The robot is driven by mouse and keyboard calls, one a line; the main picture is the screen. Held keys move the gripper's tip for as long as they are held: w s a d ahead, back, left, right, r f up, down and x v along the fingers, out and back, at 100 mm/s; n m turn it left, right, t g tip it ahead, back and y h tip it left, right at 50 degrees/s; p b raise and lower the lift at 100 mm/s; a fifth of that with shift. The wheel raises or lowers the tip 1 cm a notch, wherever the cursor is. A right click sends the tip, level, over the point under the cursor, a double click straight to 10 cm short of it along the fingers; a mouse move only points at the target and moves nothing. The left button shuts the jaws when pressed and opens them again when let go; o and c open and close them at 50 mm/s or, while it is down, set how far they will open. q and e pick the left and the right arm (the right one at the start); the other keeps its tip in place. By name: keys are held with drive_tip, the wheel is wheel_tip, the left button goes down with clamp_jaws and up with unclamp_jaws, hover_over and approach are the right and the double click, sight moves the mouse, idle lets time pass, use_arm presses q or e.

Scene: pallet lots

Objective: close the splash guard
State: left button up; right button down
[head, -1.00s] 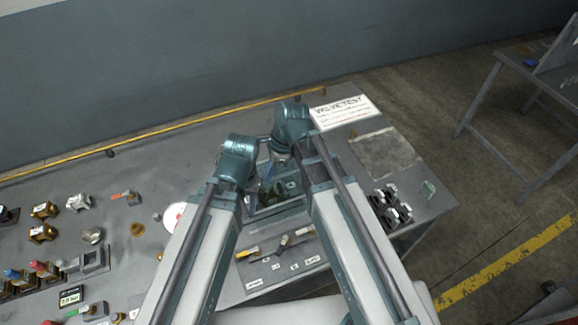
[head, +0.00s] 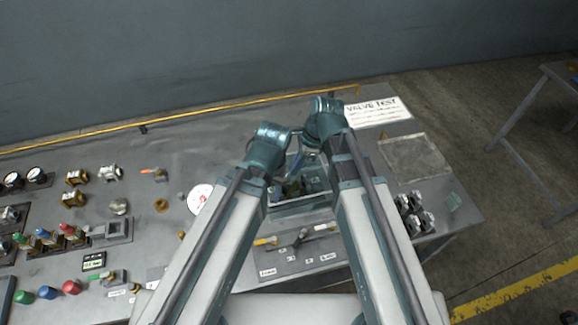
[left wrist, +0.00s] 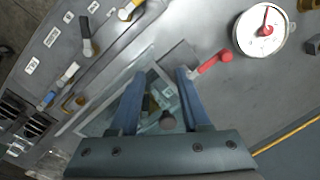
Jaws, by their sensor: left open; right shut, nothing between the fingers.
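The splash guard looks like a clear, pale pane over a recessed bay; in the left wrist view it (left wrist: 98,112) lies partly behind my fingers. In the head view the bay (head: 302,207) sits between my two forearms, and the pane's angle cannot be told. My left gripper (head: 292,172) is above the bay; in the left wrist view its blue fingers (left wrist: 158,88) are apart with nothing held between them. A dark round knob (left wrist: 167,121) shows between the fingers. My right gripper (head: 303,144) is shut and empty just above the left one, mostly hidden by its wrist.
A red lever (left wrist: 215,63) is close beside a left finger, and a round white gauge (left wrist: 262,29) lies beyond. Small switches (head: 299,239) line the front of the bay. A VALVE TEST sign (head: 376,111) and a bare grey plate (head: 414,157) are at right.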

drive_tip(key=d+p+v, duration=0.1)
drive_tip(key=p+v, duration=0.8)
drive_tip(key=v, duration=0.1)
drive_tip(key=shift+d, duration=0.2)
drive_tip(key=shift+w, duration=0.1)
